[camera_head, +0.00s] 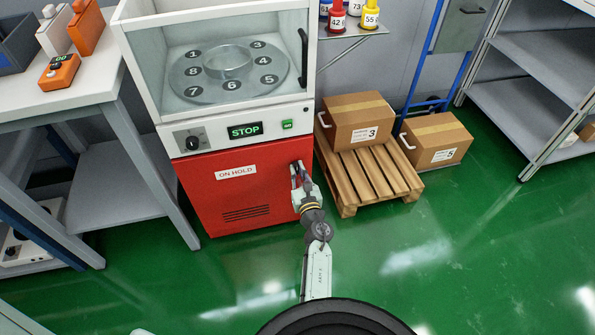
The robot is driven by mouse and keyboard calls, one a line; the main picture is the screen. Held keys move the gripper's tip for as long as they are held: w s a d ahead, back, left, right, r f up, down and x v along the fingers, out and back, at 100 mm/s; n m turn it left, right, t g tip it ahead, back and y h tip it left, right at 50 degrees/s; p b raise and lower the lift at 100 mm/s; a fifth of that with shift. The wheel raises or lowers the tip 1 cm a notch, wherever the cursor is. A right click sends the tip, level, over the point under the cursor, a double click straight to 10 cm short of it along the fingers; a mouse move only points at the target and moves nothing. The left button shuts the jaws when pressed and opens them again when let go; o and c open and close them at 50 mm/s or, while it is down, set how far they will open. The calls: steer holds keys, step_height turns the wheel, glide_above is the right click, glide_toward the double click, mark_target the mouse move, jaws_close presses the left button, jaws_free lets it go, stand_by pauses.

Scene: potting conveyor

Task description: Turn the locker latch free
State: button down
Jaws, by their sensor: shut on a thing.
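The locker is the red cabinet (215,190) under the machine, with an "ON HOLD" label on its front. Its door looks closed. My gripper (299,174) is at the upper right part of the red front, its fingers reaching to the latch there. The gripper is shut on the latch, which is mostly hidden by the fingers. I cannot tell the latch's angle.
Above the locker is a glazed chamber with a numbered turntable (228,63) and a display (245,130) reading STOP. A wooden pallet (349,190) with a box (352,108) stands close to the right of my gripper. A white bench (90,75) is at left. Green floor in front is clear.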

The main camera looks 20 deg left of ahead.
steer(key=shift+r+m, duration=0.15)
steer(key=shift+m, duration=0.15)
steer(key=m+p, duration=0.1)
steer(key=m, duration=0.2)
steer(key=shift+w, duration=0.15)
steer(key=m+p, duration=0.1)
steer(key=m, duration=0.5)
steer(key=shift+d+p, duration=0.1)
steer(key=shift+p, duration=0.2)
steer(key=shift+w+d+m+p, duration=0.1)
steer(key=shift+m+p, duration=0.55)
steer(key=shift+m, duration=1.4)
steer(key=shift+w+m+p, duration=0.1)
steer(key=shift+m+p, duration=0.55)
steer(key=shift+m, duration=1.4)
steer(key=c, duration=1.6)
jaws_free()
steer(key=shift+c, duration=0.2)
